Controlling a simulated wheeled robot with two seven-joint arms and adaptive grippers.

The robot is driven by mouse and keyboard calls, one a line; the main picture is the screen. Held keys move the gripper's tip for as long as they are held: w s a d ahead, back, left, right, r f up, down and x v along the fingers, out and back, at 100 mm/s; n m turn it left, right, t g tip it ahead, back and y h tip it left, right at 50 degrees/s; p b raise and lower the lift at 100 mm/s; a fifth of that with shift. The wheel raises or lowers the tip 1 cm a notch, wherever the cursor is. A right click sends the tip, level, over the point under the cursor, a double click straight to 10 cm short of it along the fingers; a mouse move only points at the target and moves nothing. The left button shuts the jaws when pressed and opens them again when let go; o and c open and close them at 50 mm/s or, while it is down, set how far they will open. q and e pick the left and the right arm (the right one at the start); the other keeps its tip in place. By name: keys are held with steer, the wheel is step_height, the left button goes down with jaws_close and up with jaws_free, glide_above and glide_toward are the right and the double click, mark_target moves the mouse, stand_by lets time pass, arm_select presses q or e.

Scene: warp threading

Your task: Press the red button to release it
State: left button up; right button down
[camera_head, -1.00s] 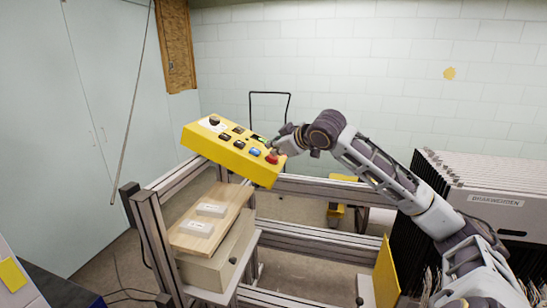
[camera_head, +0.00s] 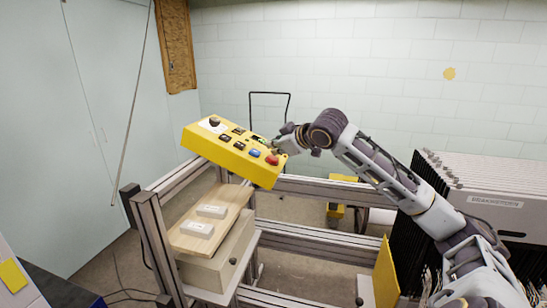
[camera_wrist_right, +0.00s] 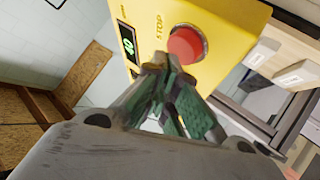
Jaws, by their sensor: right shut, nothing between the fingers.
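The red button (camera_head: 271,159) sits at the right end of the yellow control box (camera_head: 220,157), on its top face. In the right wrist view the red button (camera_wrist_right: 186,45) is a round cap beside the word STOP on the yellow panel (camera_wrist_right: 215,15). My right gripper (camera_head: 279,147) is shut and empty at the box's right end. In the right wrist view its green fingertips (camera_wrist_right: 160,62) are close beside the button's lower left; I cannot tell whether they touch it. My left gripper is not in view.
The box has several dark buttons, a blue button (camera_head: 254,152) and a small green display (camera_wrist_right: 128,47). A metal frame (camera_head: 147,215) carries the box. A wooden board (camera_head: 212,218) with two white blocks lies below. Dark racks (camera_head: 430,180) stand at the right.

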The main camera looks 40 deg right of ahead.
steer(key=shift+s+d+r, duration=0.1)
steer(key=shift+r, duration=0.25)
steer(key=shift+r, duration=0.1)
steer(key=shift+s+d+r+p, duration=0.3)
steer(key=shift+r+p, duration=0.1)
steer(key=shift+r, duration=0.5)
steer(key=shift+s+d+r+p, duration=0.2)
steer(key=shift+s+r+p, duration=0.15)
steer(key=shift+r, duration=0.55)
steer(key=shift+s+d+r+p, duration=0.25)
steer(key=shift+r+p, duration=0.2)
steer(key=shift+r, duration=0.45)
